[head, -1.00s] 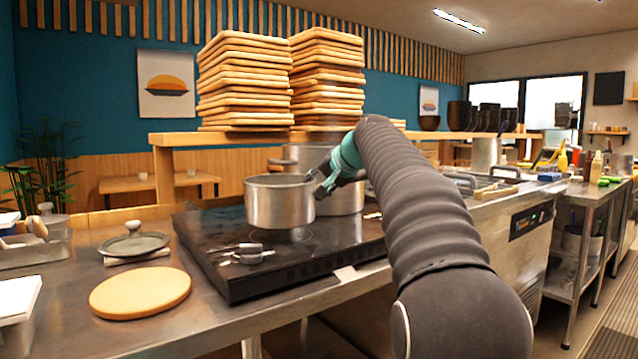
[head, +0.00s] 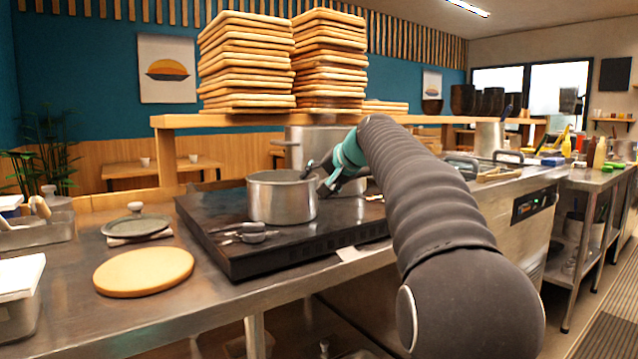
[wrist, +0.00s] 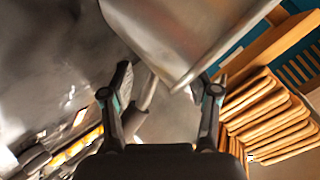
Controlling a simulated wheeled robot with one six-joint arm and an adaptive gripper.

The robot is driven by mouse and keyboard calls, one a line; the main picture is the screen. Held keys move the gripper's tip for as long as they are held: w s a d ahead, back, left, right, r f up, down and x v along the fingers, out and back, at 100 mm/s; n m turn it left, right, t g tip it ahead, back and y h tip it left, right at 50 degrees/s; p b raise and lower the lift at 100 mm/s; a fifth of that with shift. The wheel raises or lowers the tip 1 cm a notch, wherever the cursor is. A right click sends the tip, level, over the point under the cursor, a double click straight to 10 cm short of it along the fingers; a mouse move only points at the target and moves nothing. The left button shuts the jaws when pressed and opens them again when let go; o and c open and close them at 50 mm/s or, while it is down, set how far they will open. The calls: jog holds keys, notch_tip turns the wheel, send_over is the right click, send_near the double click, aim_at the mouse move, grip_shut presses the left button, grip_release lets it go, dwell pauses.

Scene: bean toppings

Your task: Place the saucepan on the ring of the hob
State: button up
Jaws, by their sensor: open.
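The steel saucepan (head: 282,200) stands upright on the black hob (head: 240,262), its base apparently resting on the top. The ring is hidden under it, so I cannot tell how well it is centred. My gripper (head: 322,181) is at the pan's right side, by its handle. In the wrist view, my gripper (wrist: 168,85) has its two fingers apart, with the handle (wrist: 146,95) between them and the pan's wall (wrist: 185,40) just beyond. The gripper is open and not clamped on the handle.
A larger pot (head: 305,140) stands close behind the saucepan. Metal measuring cups (head: 250,234) lie at the hob's front left. A round wooden board (head: 144,272) and a grey lid (head: 136,226) are on the counter at left. Stacked boards (head: 245,65) fill the shelf behind.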

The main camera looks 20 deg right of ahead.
jog(key=v, duration=1.2)
jog(key=shift+a, duration=0.1)
jog(key=s+a+f+n+g+h, duration=0.1)
jog(key=s+a+f+n, duration=0.1)
jog(key=s+f, duration=0.9)
jog(key=s+a+f+n+g+h, duration=0.1)
jog(key=s+a+f, duration=0.4)
jog(key=s+f, duration=0.6)
jog(key=s+a+f+n+g+h, duration=0.1)
jog(key=s+a+f+n+g, duration=0.2)
jog(key=s+f, duration=0.8)
notch_tip(320, 180, down, 2)
jog(key=shift+a+f+n+h, duration=0.1)
jog(key=shift+a+n+h, duration=0.25)
jog(key=shift+a, duration=0.3)
